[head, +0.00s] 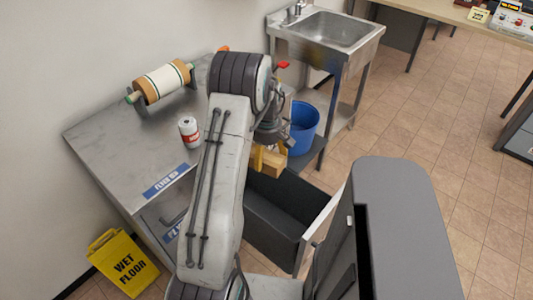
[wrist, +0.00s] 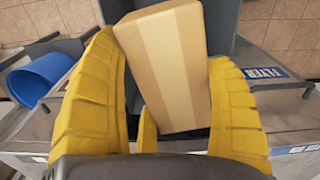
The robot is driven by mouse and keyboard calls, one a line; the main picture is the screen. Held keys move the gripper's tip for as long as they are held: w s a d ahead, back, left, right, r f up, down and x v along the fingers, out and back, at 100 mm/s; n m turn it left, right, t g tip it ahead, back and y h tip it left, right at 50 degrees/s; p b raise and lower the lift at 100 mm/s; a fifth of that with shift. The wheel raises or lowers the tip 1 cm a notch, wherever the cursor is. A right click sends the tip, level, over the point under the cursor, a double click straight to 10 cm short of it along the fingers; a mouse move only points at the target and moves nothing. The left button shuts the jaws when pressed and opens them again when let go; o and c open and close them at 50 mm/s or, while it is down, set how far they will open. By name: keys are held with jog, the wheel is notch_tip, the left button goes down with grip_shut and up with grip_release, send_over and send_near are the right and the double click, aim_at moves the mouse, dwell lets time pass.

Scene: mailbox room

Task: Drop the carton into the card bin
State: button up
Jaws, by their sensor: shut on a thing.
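The carton is a tan box with a paler tape strip, held in my gripper (wrist: 166,75) in the wrist view. The carton (wrist: 165,40) is tilted between the two yellow fingers. In the head view, the carton (head: 272,161) hangs below my wrist, partly hidden by the gripper and arm. Under it is an open dark grey drawer (head: 273,222), which also shows behind the carton in the wrist view (wrist: 224,25). The carton appears above the drawer's far part. No label reading "card" is legible, so I cannot confirm which container is the card bin.
A metal counter (head: 118,152) with a paper roll (head: 163,81), a white-and-red can (head: 189,132) and a flyer label (head: 166,180) is at left. A wet-floor sign (head: 124,262) stands at lower left. Tiled floor is clear at right.

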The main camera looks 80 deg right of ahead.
aim_at(267, 153)
jog(key=shift+f, duration=0.8)
jog(key=o, duration=1.1)
notch_tip(267, 153, up, 12)
jog(key=shift+r, duration=0.1)
dwell(0.4)
